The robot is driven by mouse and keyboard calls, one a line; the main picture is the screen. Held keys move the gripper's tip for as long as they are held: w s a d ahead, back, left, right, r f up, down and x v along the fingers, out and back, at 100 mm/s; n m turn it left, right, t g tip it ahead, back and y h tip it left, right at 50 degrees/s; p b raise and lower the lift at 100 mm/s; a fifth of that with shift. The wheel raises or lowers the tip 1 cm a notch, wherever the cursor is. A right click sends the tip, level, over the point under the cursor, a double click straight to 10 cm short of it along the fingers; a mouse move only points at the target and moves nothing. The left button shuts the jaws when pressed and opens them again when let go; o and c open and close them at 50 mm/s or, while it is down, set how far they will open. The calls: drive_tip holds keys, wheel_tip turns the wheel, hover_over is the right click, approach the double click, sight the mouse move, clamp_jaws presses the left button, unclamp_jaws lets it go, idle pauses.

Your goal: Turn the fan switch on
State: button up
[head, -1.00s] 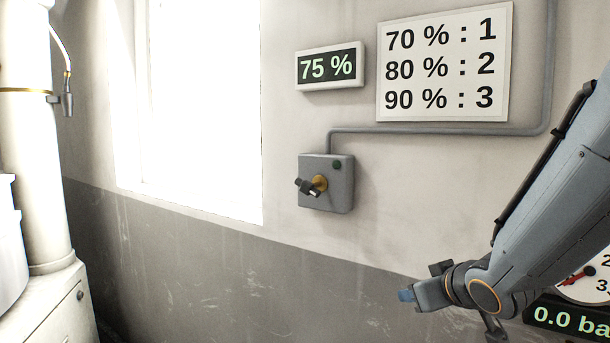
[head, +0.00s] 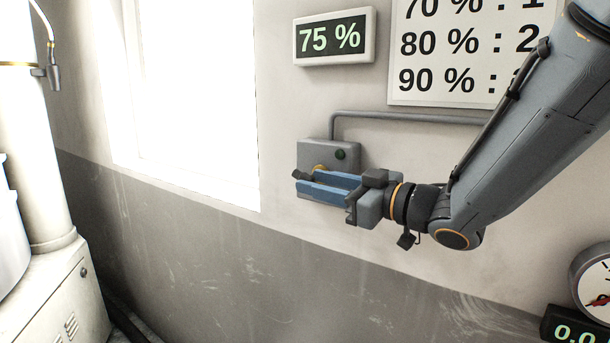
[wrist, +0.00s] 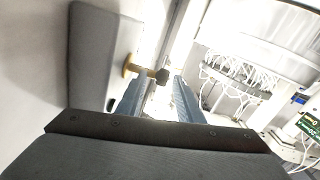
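The fan switch is a grey wall box (head: 314,152) with a brass collar and a dark knob (head: 302,175), and a dark green round lamp (head: 340,155) at its upper right. My gripper (head: 310,184) is in front of the box, its blue fingers spread apart and covering much of the box's lower part. In the wrist view the grey box (wrist: 95,55) stands at left, and the knob (wrist: 162,76) on its brass stem (wrist: 135,68) reaches toward the space between my open fingertips (wrist: 160,85). I cannot tell whether the fingers touch the knob.
A display (head: 334,38) reads 75 %. A sign (head: 440,60) lists 70 %, 80 % and 90 % with numbers, partly hidden by my arm. A conduit (head: 400,117) runs above the box. A white cabinet (head: 50,300) stands at lower left, a gauge (head: 597,280) at lower right.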

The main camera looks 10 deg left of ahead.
drive_tip(key=shift+p+x, duration=0.45)
drive_tip(key=shift+x, duration=1.3)
clamp_jaws()
